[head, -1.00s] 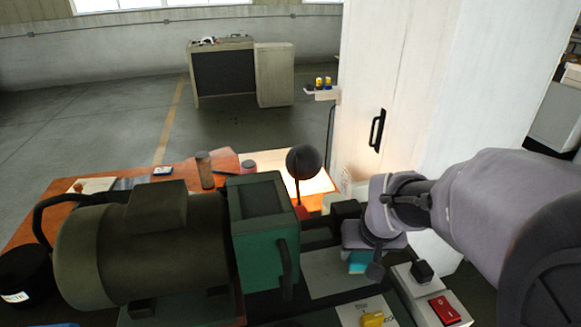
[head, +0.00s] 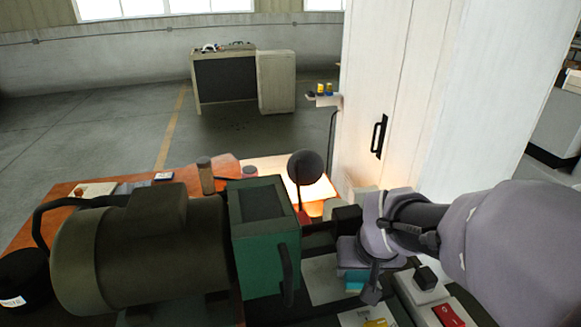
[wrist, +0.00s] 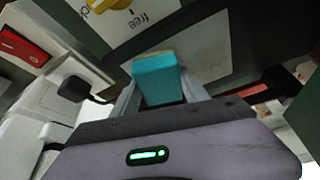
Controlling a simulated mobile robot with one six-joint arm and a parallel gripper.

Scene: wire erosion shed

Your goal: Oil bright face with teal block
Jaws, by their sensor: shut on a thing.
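The teal block (wrist: 158,78) is held between the fingers of my gripper (wrist: 163,98), shut on it. In the head view the block (head: 355,279) shows just below my gripper, partly hidden by it. A pale grey flat plate (head: 324,278) lies just left of the block on the dark machine bed. It may be the bright face; I cannot tell for sure. In the wrist view a pale flat panel (wrist: 206,62) lies behind and right of the block. I cannot tell whether the block touches any surface.
A green machine housing (head: 262,235) with a lever and a large dark motor (head: 120,250) stand left of my gripper. A tall white cabinet (head: 400,90) stands behind.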

